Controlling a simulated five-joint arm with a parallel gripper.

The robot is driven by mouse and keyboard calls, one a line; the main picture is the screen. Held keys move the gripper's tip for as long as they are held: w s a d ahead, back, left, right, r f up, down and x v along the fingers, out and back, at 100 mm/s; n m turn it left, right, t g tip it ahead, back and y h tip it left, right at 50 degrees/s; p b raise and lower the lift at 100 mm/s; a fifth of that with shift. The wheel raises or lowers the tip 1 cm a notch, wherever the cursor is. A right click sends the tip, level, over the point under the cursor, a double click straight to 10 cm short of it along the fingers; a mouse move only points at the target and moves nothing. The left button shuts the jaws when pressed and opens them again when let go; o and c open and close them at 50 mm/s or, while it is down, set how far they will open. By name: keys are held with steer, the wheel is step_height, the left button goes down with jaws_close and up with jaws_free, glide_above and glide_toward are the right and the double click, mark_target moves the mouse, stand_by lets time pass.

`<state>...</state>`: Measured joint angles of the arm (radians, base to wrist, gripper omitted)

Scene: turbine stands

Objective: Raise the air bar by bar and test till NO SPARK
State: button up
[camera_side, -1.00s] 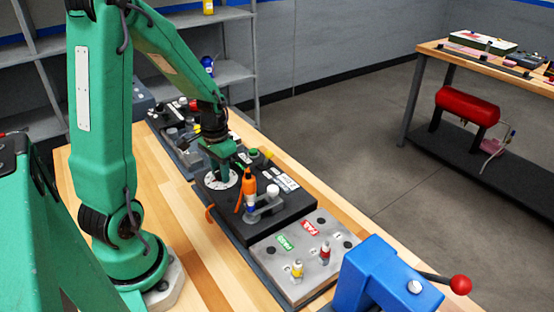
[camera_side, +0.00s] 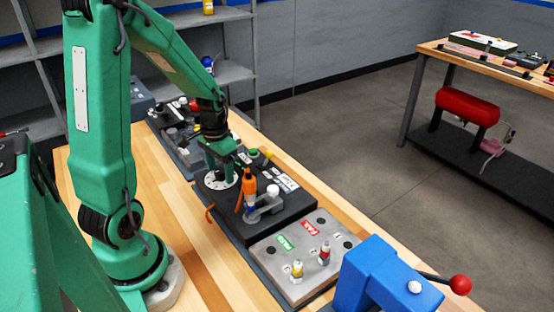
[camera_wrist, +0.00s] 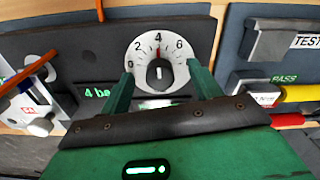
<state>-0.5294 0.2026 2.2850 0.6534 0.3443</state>
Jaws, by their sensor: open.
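The round white dial (camera_wrist: 162,46) carries the numbers 0, 2, 4 and 6, and its red pointer is near 4. Its black knob (camera_wrist: 160,73) lies between the fingertips of my gripper (camera_wrist: 160,68), which is open with a gap on both sides. In the side view my gripper (camera_side: 219,169) is just above the dial (camera_side: 222,181). A green display (camera_wrist: 98,92) left of the dial reads "4 ba", the rest hidden by a finger. A block marked TEST (camera_wrist: 283,40) is at the right, above a green PASS readout (camera_wrist: 284,78).
An orange-topped plug (camera_side: 249,183) stands beside the dial on the black unit. A grey plate (camera_side: 303,262) with PASS and FAIL labels holds a yellow plug (camera_side: 297,269) and a red plug (camera_side: 324,254). A blue vice (camera_side: 385,280) stands at the front right.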

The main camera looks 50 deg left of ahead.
mark_target(222, 171)
steer(key=shift+r, duration=2.2)
steer(key=shift+d+r, duration=0.3)
steer(key=shift+r, duration=0.05)
steer(key=s+d+r+m+t, duration=0.1)
steer(key=s+d+r+t, duration=0.1)
steer(key=d+r, duration=0.4)
steer(key=s+d+r+m+t, duration=0.1)
steer(key=s+d+r+t, duration=0.2)
steer(key=d+r, duration=0.4)
steer(key=shift+s+d+r+t, duration=0.2)
steer(key=shift+s+d+t, duration=0.15)
steer(key=shift+d, duration=1.1)
steer(key=shift+c, duration=0.4)
jaws_close()
